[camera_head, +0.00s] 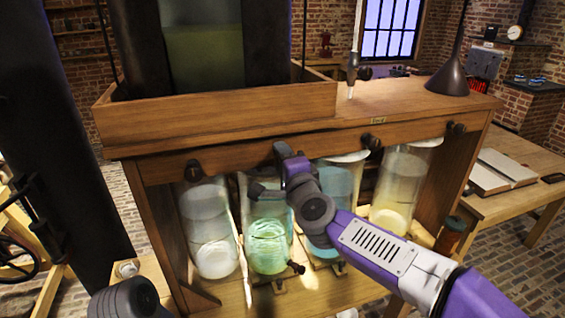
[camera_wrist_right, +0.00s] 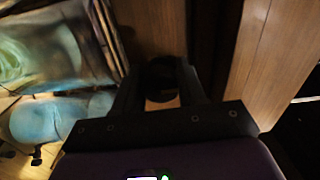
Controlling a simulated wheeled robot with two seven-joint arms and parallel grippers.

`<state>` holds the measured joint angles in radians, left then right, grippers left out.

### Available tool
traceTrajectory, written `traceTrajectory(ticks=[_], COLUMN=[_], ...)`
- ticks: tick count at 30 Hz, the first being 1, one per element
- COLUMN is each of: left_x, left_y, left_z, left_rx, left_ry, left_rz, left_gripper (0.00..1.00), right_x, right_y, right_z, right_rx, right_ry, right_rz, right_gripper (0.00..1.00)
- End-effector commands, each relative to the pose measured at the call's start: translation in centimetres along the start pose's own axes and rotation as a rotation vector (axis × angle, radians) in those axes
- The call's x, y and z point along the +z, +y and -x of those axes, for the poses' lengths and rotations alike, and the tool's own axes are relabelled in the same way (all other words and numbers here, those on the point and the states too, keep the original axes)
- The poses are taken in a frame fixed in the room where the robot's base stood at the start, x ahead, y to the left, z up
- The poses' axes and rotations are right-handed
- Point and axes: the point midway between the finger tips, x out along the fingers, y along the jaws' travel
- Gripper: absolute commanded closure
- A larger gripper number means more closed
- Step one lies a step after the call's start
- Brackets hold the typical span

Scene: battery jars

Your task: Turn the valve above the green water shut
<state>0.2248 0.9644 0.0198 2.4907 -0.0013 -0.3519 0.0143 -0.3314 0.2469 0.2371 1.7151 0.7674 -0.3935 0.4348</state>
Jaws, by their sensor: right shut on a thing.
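The jar with green water (camera_head: 267,238) stands second from the left under the wooden shelf front. My right gripper (camera_head: 283,160) is at the shelf front right above this jar and hides the valve there in the head view. In the right wrist view, a dark round valve knob (camera_wrist_right: 160,80) sits between the two fingers, and my right gripper is shut on it. The knob's handle direction is too dark to tell. My left gripper is not in view.
A whitish jar (camera_head: 210,230) stands left of the green one; a blue jar (camera_head: 340,180) and a pale yellow jar (camera_head: 402,190) stand right. Similar dark valves show at left (camera_head: 194,170), right of centre (camera_head: 372,142) and far right (camera_head: 456,128). A wooden tray (camera_head: 200,128) stands on top.

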Motion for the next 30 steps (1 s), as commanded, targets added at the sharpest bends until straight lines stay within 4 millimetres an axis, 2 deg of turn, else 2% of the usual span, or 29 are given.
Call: traceTrajectory(ticks=[20,21,25,30], left_x=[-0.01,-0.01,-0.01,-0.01], left_y=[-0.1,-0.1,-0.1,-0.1], left_z=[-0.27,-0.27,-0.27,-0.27], left_rx=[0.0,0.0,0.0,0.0], left_ry=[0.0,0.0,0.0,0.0], left_rz=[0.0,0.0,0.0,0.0], left_gripper=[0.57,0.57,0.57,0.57], right_x=[0.03,0.03,0.02,0.01], right_y=[0.02,0.02,0.02,-0.01], right_z=[0.0,0.0,0.0,0.0], right_rx=[0.001,0.001,0.001,0.0], right_ry=[-0.001,-0.001,-0.001,0.0], right_rz=[-0.061,-0.061,-0.06,-0.059], right_gripper=[0.9,0.55,0.35,0.35])
